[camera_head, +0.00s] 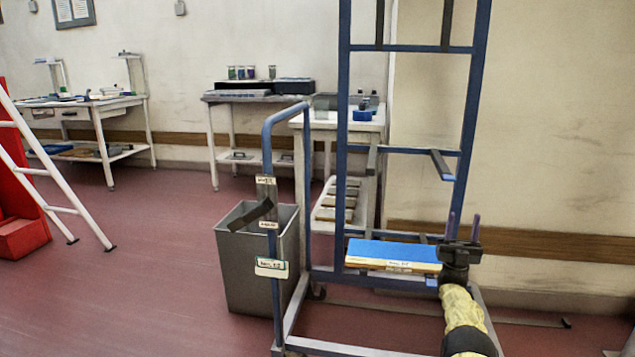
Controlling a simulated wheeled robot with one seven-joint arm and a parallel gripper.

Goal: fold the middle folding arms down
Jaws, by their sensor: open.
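A blue upright rack (470,110) stands right of centre, its top cut off by the picture edge. On its upper crossbar, two dark folding arms, one left (380,22) and one right (447,22), stand upright. A blue-topped board (395,250) with a label lies across the rack's low level. My gripper (463,228) is open and empty, fingers pointing up, in front of the rack's lower right, below the arms that stick out.
A blue handle post (268,150) with labels and a dark lever stands on the rack's left. A grey bin (235,270) is behind it. Workbenches (255,98) line the wall. A white ladder (60,185) is at left. The red floor between is clear.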

